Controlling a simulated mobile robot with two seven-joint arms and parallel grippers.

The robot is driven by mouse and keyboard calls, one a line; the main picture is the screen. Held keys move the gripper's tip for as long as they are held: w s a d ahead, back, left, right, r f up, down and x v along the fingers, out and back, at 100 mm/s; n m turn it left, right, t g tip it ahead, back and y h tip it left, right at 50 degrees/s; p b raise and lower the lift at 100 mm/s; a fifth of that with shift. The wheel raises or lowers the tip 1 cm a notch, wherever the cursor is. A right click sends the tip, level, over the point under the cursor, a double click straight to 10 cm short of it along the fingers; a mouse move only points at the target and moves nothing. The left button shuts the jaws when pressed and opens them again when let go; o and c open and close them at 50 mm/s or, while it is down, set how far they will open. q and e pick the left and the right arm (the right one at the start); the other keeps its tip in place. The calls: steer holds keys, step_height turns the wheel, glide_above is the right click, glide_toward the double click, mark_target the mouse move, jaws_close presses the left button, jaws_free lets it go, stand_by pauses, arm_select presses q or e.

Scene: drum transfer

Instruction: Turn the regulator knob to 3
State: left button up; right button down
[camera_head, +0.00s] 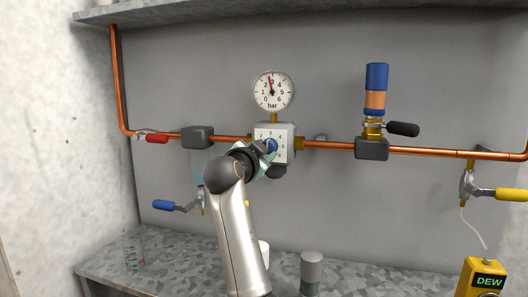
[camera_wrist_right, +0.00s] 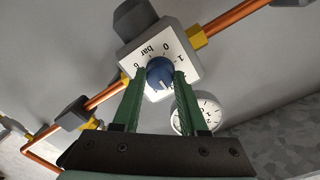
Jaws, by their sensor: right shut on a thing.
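The blue regulator knob (camera_head: 271,146) sits on the front of a white square regulator block (camera_head: 287,131) in the copper pipe, with numbers around the knob. My right gripper (camera_head: 264,149) reaches it from below and is shut on it. In the right wrist view the green fingers (camera_wrist_right: 160,76) stand on either side of the blue knob (camera_wrist_right: 159,70). A light mark on the knob points down and slightly right there; the fingers hide part of the scale. The round pressure gauge (camera_head: 273,92) above has its needle just left of the 3 at the top. My left gripper is not in view.
The copper pipe (camera_head: 330,145) runs along the grey wall. A red-handled valve (camera_head: 156,138), a blue-handled drain (camera_head: 165,205) and a black-handled valve (camera_head: 402,129) flank the regulator. A yellow DEW meter (camera_head: 484,281) stands at lower right. A glass (camera_head: 133,252) stands on the speckled shelf.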

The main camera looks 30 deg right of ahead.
steer(key=shift+c, duration=2.2)
jaws_free()
steer(key=v, duration=1.2)
steer(key=shift+s+a, duration=0.2)
steer(key=shift+a+f, duration=0.1)
